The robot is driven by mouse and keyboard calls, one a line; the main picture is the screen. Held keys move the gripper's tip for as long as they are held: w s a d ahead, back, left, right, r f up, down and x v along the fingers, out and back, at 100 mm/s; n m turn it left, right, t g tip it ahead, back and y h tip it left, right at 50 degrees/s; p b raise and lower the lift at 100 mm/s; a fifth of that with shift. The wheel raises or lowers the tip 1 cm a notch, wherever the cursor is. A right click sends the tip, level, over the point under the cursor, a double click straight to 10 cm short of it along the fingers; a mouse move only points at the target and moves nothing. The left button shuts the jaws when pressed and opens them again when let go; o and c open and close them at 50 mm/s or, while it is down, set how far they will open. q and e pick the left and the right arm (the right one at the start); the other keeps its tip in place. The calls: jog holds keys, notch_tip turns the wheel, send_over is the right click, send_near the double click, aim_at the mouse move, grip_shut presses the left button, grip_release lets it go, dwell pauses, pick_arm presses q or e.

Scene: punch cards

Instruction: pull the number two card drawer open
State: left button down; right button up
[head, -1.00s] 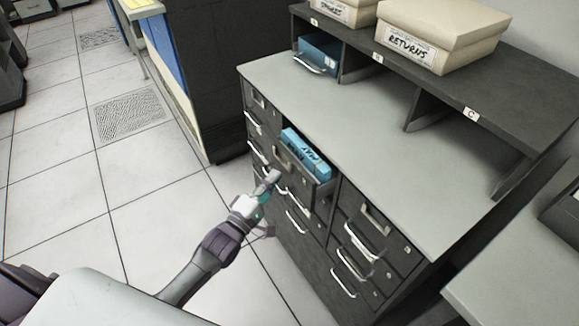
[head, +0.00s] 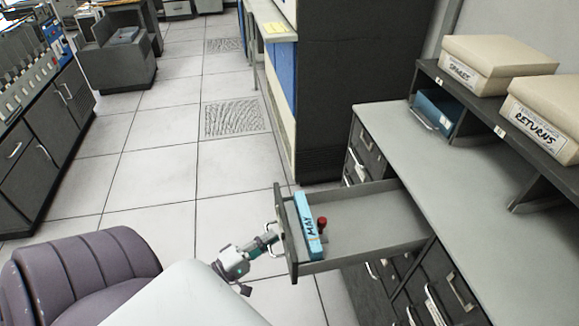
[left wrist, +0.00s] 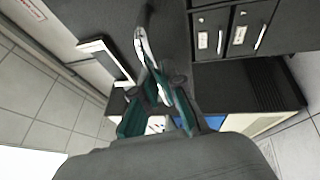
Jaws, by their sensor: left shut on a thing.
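The open card drawer (head: 365,217) sticks far out of the dark cabinet with the light grey top (head: 430,145). Its number cannot be read here. My left gripper (head: 271,238) is shut on the pale drawer handle (head: 279,226) at the drawer's front. In the left wrist view my teal fingers (left wrist: 158,108) close around the handle (left wrist: 141,48). My right gripper is not in view.
Other closed drawers (head: 437,290) sit below and beside the open one. Tiled floor (head: 150,170) is clear to the left. A dark machine (head: 350,75) stands behind.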

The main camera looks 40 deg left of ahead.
pick_arm(q)
jog(key=shift+s+a+f, duration=0.1)
jog(key=shift+s+a, duration=0.8)
jog(key=shift+s, duration=0.25)
jog(key=c, duration=1.2)
grip_release()
jog(key=shift+c, duration=0.2)
jog(key=v, duration=1.2)
